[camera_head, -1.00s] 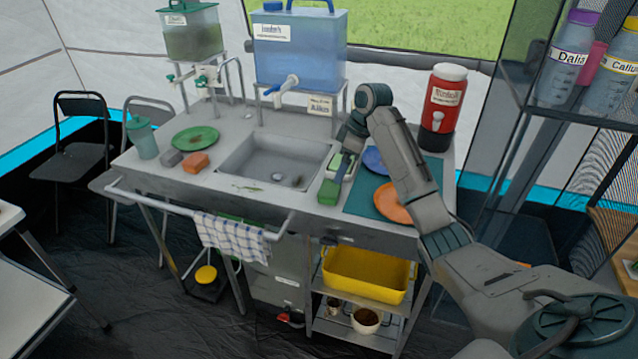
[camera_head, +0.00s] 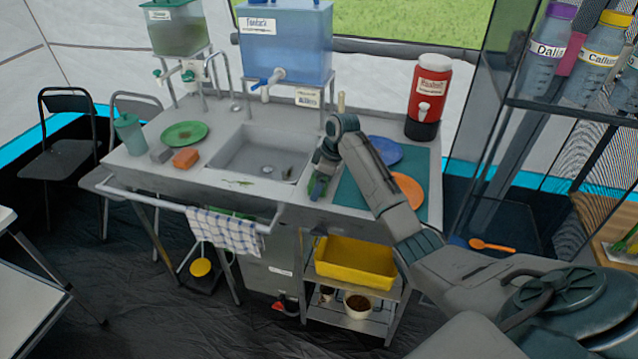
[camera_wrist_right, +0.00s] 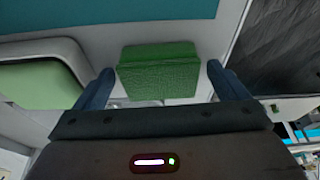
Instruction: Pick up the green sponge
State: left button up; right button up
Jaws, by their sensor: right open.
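The green sponge (camera_wrist_right: 158,72) is a small textured green block on the metal counter, and it lies between the two blue fingers of my right gripper (camera_wrist_right: 158,80) in the right wrist view. A gap shows between the sponge and each finger, so the gripper is open around it. In the head view the sponge (camera_head: 317,189) is partly hidden by my right gripper (camera_head: 322,176), which points down over it to the right of the sink. My left gripper is in neither view.
The teal mat (camera_head: 356,188) holds blue and orange plates. The sink (camera_head: 262,152) is left of the gripper; the counter's front edge is close.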

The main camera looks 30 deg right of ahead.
jog(key=shift+c, duration=0.8)
jog(key=c, duration=0.9)
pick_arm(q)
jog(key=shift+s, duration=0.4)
pick_arm(e)
jog(key=shift+r, duration=0.5)
notch_tip(320, 180, up, 2)
jog(key=shift+r+b, duration=0.2)
jog(key=shift+b, duration=0.55)
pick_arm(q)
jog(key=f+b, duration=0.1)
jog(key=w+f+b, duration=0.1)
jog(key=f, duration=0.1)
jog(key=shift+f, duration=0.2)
pick_arm(e)
jog(key=s, duration=0.5)
jog(key=s+r, duration=0.1)
jog(key=s, duration=0.4)
jog(key=s+a, duration=0.1)
jog(key=s, duration=0.5)
jog(key=shift+r, duration=0.35)
